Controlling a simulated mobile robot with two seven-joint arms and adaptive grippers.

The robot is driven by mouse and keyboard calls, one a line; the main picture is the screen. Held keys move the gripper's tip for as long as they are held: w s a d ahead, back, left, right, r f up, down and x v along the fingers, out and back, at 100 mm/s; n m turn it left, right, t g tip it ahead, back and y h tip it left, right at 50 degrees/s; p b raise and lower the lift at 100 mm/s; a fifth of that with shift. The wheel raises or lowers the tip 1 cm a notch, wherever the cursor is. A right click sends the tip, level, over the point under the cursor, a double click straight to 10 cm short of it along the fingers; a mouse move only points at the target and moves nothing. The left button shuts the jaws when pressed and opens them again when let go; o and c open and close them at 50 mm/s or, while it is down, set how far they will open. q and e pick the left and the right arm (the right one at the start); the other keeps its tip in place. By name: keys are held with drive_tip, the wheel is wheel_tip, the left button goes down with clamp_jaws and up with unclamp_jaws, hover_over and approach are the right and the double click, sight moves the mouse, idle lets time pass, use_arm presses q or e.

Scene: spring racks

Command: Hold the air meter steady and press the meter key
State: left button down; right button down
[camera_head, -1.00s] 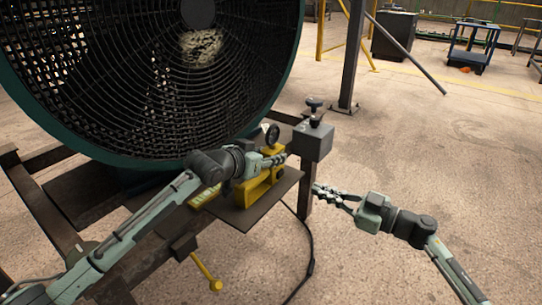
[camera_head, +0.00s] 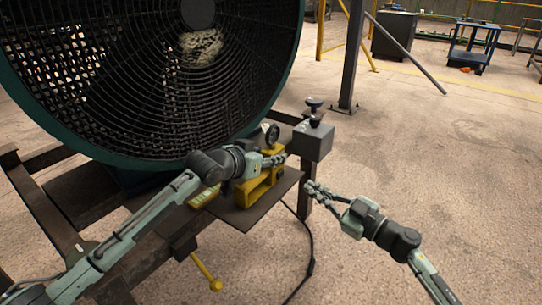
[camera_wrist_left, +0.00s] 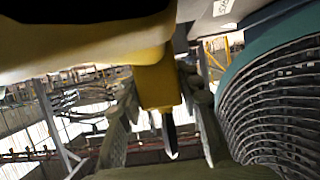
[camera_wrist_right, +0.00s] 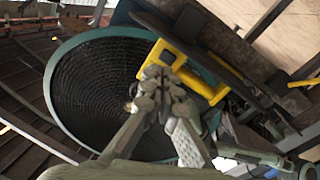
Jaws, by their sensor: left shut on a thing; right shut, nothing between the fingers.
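The yellow air meter (camera_head: 256,190) stands on a dark plate (camera_head: 238,217) in front of the fan, with a black round part (camera_head: 272,135) above it. My left gripper (camera_head: 279,160) is shut on the meter; in the left wrist view a yellow part with a dark tip (camera_wrist_left: 157,85) is between its fingers. My right gripper (camera_head: 311,187) is shut and empty, right of the plate and apart from the meter. In the right wrist view its closed fingertips (camera_wrist_right: 165,92) overlap the yellow meter frame (camera_wrist_right: 207,88). I cannot make out the meter key.
A large fan (camera_head: 120,80) with a green rim fills the upper left. A yellow-handled lever (camera_head: 207,272) and a black cable (camera_head: 310,250) hang below the plate.

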sight(280, 174)
drive_tip(key=shift+w+a+r+m+t+h, duration=0.1)
drive_tip(key=shift+w+a+m+t+h, duration=0.15)
drive_tip(key=shift+w+a+t+h, duration=1.05)
drive_tip(key=shift+s+a+f+m+t+h, duration=0.15)
drive_tip(key=shift+a+m+t+h, duration=0.3)
drive_tip(key=shift+h, duration=1.8)
drive_tip(key=shift+w+a+r+m+t+h, duration=0.15)
drive_tip(key=shift+w+a+t+h, duration=0.65)
drive_tip(key=shift+h, duration=0.95)
drive_tip(key=shift+s+a, duration=0.1)
drive_tip(key=shift+a, duration=0.3)
